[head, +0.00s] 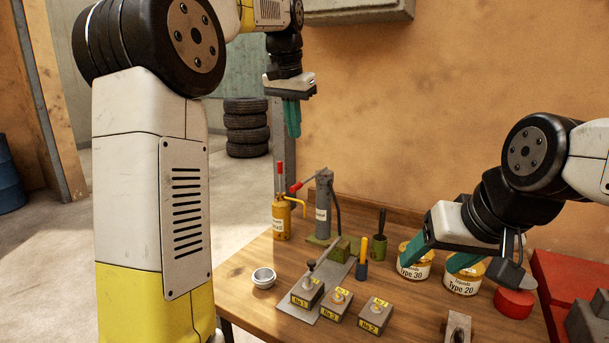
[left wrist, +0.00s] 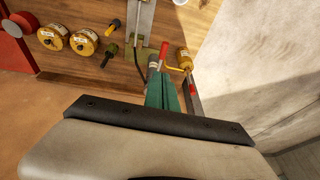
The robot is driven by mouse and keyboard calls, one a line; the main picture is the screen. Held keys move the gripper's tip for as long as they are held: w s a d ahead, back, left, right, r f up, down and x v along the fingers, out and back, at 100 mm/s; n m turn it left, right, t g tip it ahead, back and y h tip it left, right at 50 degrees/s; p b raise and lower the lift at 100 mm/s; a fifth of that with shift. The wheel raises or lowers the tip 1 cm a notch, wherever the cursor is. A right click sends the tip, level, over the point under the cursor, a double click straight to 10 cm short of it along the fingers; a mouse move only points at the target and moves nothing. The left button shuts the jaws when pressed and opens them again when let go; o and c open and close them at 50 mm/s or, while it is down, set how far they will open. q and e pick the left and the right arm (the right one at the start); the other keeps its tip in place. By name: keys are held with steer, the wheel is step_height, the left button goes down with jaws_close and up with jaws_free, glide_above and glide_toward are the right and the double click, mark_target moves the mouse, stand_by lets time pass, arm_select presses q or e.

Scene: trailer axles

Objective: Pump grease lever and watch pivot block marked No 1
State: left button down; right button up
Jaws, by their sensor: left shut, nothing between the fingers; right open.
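The grease pump (head: 323,205) is a grey upright cylinder on a green base on the wooden table, with a red-ended lever (head: 302,183) sticking out to its left. The red lever end (left wrist: 164,50) also shows in the left wrist view, close to my fingertips. The pivot block marked No 1 (head: 304,299) sits at the front of a grey plate, left of blocks No 3 (head: 337,312) and No 2 (head: 373,322). My left gripper (head: 292,118) is shut and empty, pointing down above the pump. My right gripper (head: 440,258) is open near the labelled tins.
A yellow oil can (head: 281,218) with a red top stands left of the pump. Tins Type 30 (head: 416,262) and Type 20 (head: 463,277), a red round item (head: 514,302) and a small white bowl (head: 263,278) stand on the table. Tyres (head: 247,128) are stacked behind.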

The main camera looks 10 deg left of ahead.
arm_select(q)
glide_toward(297, 184)
steer(key=x, duration=0.5)
steer(key=shift+w+d, duration=0.1)
steer(key=shift+d, duration=0.05)
steer(key=shift+w+f, duration=0.1)
steer(key=shift+f, duration=0.65)
